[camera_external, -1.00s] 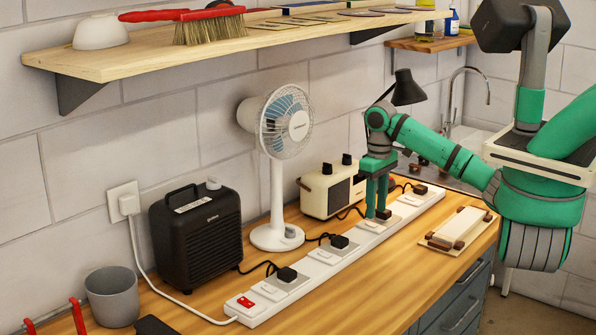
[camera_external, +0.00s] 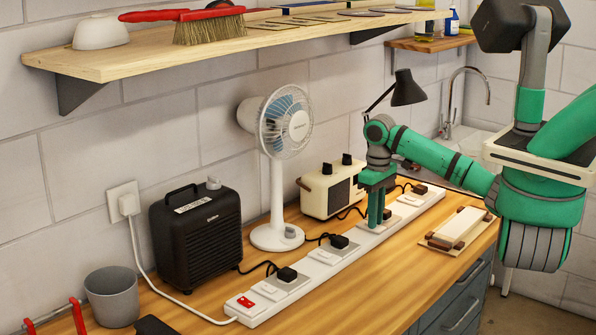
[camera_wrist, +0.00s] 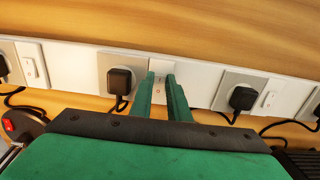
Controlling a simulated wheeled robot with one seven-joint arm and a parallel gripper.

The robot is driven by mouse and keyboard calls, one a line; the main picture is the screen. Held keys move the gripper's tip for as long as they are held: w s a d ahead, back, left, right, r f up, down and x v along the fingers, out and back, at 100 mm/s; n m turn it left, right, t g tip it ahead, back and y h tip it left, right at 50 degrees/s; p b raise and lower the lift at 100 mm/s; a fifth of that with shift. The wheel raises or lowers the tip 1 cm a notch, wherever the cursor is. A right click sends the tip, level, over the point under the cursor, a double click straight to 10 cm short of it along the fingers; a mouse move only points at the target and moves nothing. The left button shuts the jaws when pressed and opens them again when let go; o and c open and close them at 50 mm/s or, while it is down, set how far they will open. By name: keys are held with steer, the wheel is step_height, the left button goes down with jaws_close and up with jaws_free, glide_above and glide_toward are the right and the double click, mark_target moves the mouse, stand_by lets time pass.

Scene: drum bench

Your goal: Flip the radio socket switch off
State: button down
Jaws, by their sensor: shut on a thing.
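A long white power strip (camera_external: 262,306) lies on the bench, each socket with a small white rocker switch beside it. The radio (camera_external: 331,189) is cream with two dark knobs and stands behind the strip. A black plug (camera_external: 387,214), apparently the radio's, also shows in the wrist view (camera_wrist: 120,80). Just right of it there is its white switch (camera_wrist: 158,92). My gripper (camera_external: 373,227) points down over this switch. In the wrist view its green fingers (camera_wrist: 161,76) are close together on either side of the switch, partly hiding it. The exact contact is hard to see.
A fan (camera_external: 279,160) and a black heater (camera_external: 196,236) stand behind the strip. Other plugs (camera_external: 287,274) (camera_wrist: 242,98) with cords sit along it. A lit red switch (camera_external: 246,302) is at the near end. A wooden rack (camera_external: 456,231) lies at the right. The bench front is clear.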

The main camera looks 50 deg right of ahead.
steer(key=shift+w+r+g, duration=0.1)
steer(key=shift+w+g, duration=0.15)
steer(key=shift+g, duration=0.5)
steer(key=shift+w+g, duration=0.2)
steer(key=shift+g, duration=0.55)
steer(key=c, duration=1.7)
jaws_free()
steer(key=v, duration=1)
steer(key=shift+r, duration=0.4)
